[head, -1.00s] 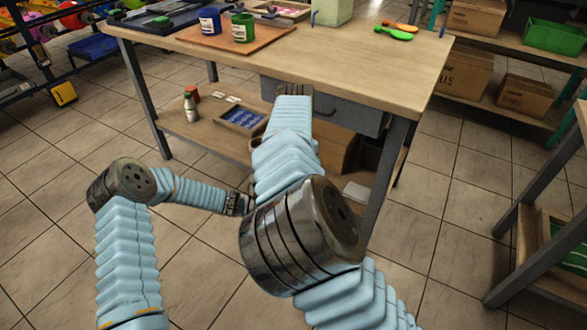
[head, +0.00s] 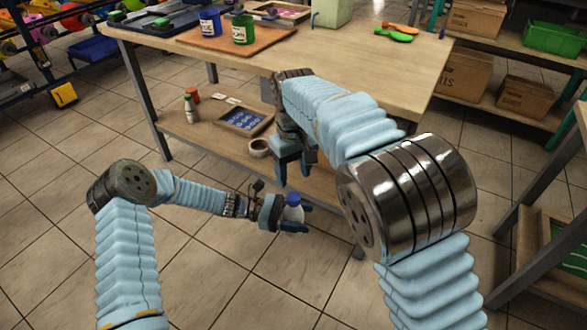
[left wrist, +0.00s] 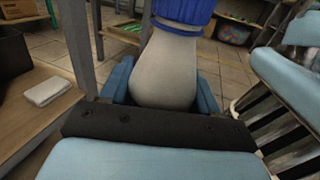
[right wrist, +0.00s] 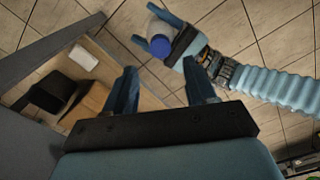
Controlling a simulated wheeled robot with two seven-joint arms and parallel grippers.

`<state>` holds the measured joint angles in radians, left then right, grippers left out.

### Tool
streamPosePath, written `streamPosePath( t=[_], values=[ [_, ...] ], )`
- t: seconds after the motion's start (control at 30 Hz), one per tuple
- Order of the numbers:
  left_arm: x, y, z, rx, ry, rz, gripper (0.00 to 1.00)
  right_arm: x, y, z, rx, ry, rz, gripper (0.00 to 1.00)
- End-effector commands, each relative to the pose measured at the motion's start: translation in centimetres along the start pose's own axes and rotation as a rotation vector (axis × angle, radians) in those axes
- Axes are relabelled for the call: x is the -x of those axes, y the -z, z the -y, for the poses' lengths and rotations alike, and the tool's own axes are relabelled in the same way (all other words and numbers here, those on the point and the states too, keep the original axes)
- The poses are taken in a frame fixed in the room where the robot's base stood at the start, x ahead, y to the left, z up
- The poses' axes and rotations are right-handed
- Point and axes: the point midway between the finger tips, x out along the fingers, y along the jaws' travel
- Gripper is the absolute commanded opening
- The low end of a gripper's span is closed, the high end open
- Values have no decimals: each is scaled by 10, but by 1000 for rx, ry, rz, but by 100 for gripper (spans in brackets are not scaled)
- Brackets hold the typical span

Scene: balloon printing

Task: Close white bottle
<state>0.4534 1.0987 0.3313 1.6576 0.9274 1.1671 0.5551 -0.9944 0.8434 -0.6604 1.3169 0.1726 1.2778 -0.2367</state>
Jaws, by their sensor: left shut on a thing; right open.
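The white bottle (head: 294,213) with a blue cap (head: 293,199) on its top is upright in my left gripper (head: 296,224), in front of the workbench. In the left wrist view the bottle (left wrist: 165,70) fills the space between the blue fingers, with the ribbed blue cap (left wrist: 187,12) at the top edge. How tightly the cap sits cannot be told. My right gripper (head: 294,168) is open and empty, above and behind the bottle, fingers pointing down. In the right wrist view the cap (right wrist: 158,44) shows beyond my fingers (right wrist: 162,88), apart from them.
The workbench (head: 340,65) has a lower shelf holding a small white bottle (head: 190,108), a tape roll (head: 259,147) and a tray (head: 244,121). A bench leg stands close behind my grippers.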

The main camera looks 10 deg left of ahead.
Motion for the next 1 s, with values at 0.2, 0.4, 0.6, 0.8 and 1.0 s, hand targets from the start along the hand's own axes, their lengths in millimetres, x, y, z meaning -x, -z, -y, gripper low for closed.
streamPosePath(
  t=[0.2, 0.4, 0.6, 0.8, 1.0],
  values=[
    [0, 0, 0, 0, 0, 1, 0, 4, 1, 0, 108, -4, -8, 55],
    [0, 0, 0, 0, 0, 1, 0, 3, 1, 0, 106, -4, -8, 55],
    [0, 0, 0, 0, 0, 1, 0, -7, 1, 0, 104, -3, -5, 55],
    [0, 0, 0, 0, 0, 1, 0, -38, 1, 0, 104, -3, -4, 55],
    [0, 0, 0, 0, 0, 1, 0, -65, 1, 0, 104, -3, -5, 55]
  ],
)
